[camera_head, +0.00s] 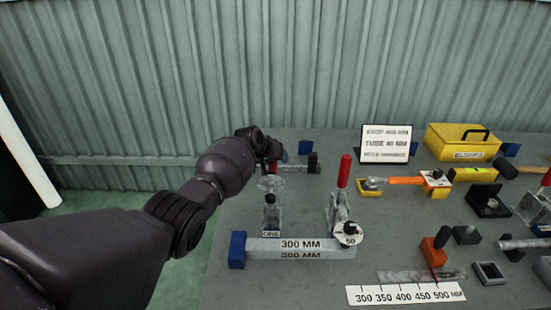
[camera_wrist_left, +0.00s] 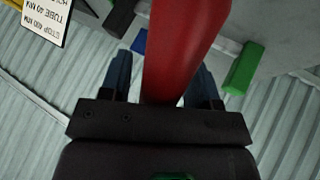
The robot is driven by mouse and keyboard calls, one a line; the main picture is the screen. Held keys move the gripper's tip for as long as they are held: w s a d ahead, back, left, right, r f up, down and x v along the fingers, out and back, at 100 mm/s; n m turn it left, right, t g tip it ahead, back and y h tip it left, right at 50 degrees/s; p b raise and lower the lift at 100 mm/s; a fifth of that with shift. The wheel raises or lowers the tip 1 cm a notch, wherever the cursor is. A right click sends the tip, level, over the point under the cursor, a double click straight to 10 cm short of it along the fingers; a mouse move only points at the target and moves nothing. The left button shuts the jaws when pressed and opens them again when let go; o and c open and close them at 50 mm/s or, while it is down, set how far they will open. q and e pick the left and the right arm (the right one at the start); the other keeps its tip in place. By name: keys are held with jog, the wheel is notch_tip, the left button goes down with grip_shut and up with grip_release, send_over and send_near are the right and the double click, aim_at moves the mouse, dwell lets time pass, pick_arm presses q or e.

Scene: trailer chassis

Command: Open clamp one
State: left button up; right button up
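Clamp one (camera_head: 270,213), with a "ONE" label at its foot, stands at the left end of the grey bar (camera_head: 300,247) marked 300 MM. My left gripper (camera_head: 272,158) is above it and covers most of its handle in the head view. In the left wrist view a thick red handle (camera_wrist_left: 183,50) runs between the two dark blue fingers of my left gripper (camera_wrist_left: 160,85). The fingers are spread, with a gap visible on the handle's left side. Contact on its right side is hard to tell. My right gripper is not in view.
A second clamp with an upright red handle (camera_head: 344,171) and a "50" dial stands to the right. A sign (camera_head: 386,143), a yellow box (camera_head: 462,141) and several tools crowd the right. A corrugated wall closes the back.

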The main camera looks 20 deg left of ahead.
pick_arm(q)
jog(key=shift+r, duration=0.1)
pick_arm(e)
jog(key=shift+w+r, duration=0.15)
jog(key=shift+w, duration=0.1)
pick_arm(q)
jog(key=shift+s+a+r+p, duration=0.1)
jog(key=shift+s+r+p, duration=0.1)
jog(key=shift+r+p, duration=0.15)
jog(key=p+v, duration=0.3)
jog(key=v, duration=0.7)
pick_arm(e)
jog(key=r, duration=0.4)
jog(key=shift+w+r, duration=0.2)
pick_arm(q)
jog(key=shift+f, duration=0.1)
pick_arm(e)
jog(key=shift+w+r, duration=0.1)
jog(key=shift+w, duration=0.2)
pick_arm(q)
jog(key=shift+s, duration=0.1)
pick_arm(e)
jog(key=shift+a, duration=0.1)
